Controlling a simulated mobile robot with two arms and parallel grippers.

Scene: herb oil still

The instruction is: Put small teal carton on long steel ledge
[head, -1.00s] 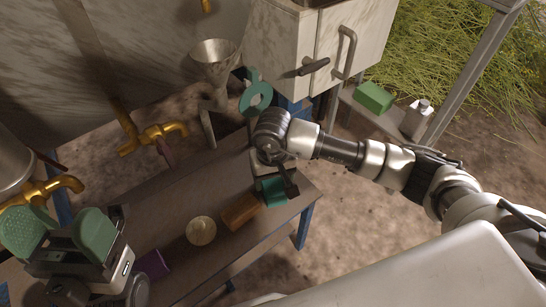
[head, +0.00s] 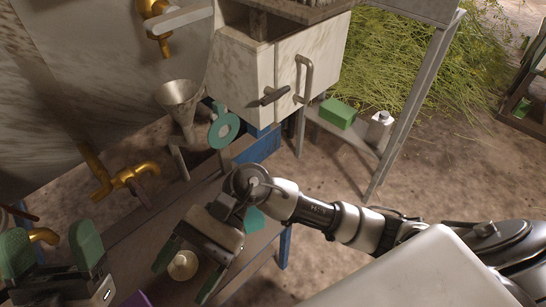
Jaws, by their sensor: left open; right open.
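The small teal carton (head: 257,221) is on the near bench toward its right end, partly hidden behind my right wrist. My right gripper (head: 186,276) is open above the bench, left of the carton, its fingers spread either side of a round cream cup (head: 183,265) in the picture; contact cannot be told. My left gripper (head: 52,252) is open and empty at the lower left, its green pads apart. A grey metal shelf (head: 352,143), which may be the long steel ledge, stands at the back right, carrying a green box (head: 338,113) and a pale bottle (head: 379,130).
The shelf has some bare surface between box and bottle.

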